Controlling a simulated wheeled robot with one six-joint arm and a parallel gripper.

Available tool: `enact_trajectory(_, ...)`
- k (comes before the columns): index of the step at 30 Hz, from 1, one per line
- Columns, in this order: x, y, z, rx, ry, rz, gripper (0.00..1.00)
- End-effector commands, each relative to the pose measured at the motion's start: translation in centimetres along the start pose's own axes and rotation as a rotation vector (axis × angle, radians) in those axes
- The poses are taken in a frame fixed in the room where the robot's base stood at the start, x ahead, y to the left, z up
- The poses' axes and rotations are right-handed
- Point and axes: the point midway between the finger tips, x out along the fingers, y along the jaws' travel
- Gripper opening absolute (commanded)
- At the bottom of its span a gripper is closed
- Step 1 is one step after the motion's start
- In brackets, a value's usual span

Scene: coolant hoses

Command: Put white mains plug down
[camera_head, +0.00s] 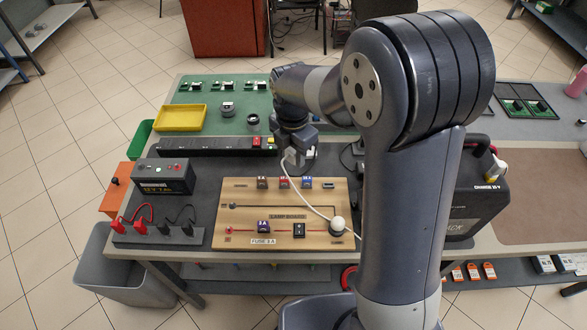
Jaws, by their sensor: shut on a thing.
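My gripper (298,152) is shut on the white mains plug (291,157), near the right end of the black power strip and behind the lamp board. Only part of the plug shows; the jaws and arm cover the rest, and I cannot tell whether it touches anything below. Its white cable (302,197) runs down across the wooden lamp board (245,215) to the round white lamp (337,224) at the board's right edge.
The black power strip (205,147) lies left of my gripper, with red and yellow pieces at its right end. A black battery (163,176) stands left of the board. A yellow tray (181,118) sits behind. A large black case (472,195) stands right of my arm.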

Motion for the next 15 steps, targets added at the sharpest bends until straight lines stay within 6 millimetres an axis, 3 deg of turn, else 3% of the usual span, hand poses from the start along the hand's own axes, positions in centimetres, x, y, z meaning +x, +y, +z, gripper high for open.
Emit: enact_trajectory(15, 5.7, 0.0, -0.2, 0.000, 0.000, 0.000, 0.00)
